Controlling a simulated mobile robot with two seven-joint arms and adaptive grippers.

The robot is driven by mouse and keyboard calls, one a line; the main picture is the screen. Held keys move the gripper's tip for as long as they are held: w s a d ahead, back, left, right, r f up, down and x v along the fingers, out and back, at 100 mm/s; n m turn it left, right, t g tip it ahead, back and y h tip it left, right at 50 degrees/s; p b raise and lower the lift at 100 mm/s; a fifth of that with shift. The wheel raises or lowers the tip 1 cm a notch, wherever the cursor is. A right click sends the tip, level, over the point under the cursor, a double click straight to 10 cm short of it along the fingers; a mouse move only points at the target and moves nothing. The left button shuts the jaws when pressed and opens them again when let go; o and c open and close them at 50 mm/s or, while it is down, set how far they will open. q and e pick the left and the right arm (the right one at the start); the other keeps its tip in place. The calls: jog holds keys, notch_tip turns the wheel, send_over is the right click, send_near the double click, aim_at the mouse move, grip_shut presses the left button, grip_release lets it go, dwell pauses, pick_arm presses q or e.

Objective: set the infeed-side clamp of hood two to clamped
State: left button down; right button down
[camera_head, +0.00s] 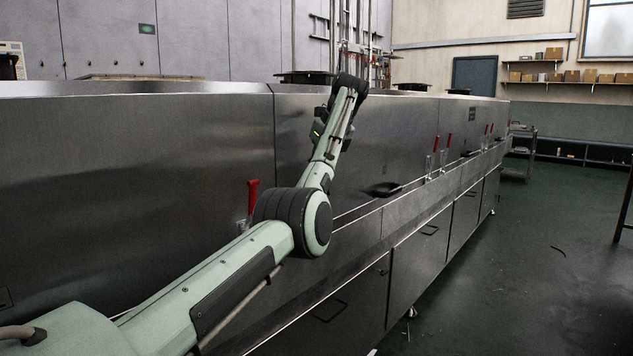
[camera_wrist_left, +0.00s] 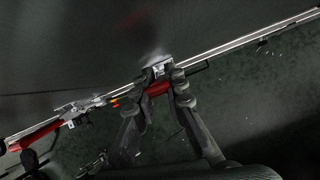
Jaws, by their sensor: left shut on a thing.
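In the left wrist view my left gripper (camera_wrist_left: 163,94) is shut on the red handle (camera_wrist_left: 157,88) of a toggle clamp. The clamp's metal body (camera_wrist_left: 157,69) sits at the hood's lower edge, just beyond the fingertips. A second red-handled clamp (camera_wrist_left: 35,136) shows at the left of that view, along the same edge. In the head view my left arm reaches across the hoods, and its links hide the gripper and the held clamp. A red upright clamp handle (camera_head: 252,195) shows left of my elbow. My right gripper is in neither view.
The steel hood wall (camera_head: 130,180) runs away to the right, with a narrow ledge below it. More upright red clamp handles (camera_head: 435,144) and a black hood handle (camera_head: 384,189) stand out along it. The green floor (camera_head: 545,260) at right is mostly clear.

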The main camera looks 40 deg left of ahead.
pick_arm(q)
jog(key=c, duration=1.6)
grip_release()
jog(key=shift+o, duration=0.2)
jog(key=v, duration=1.2)
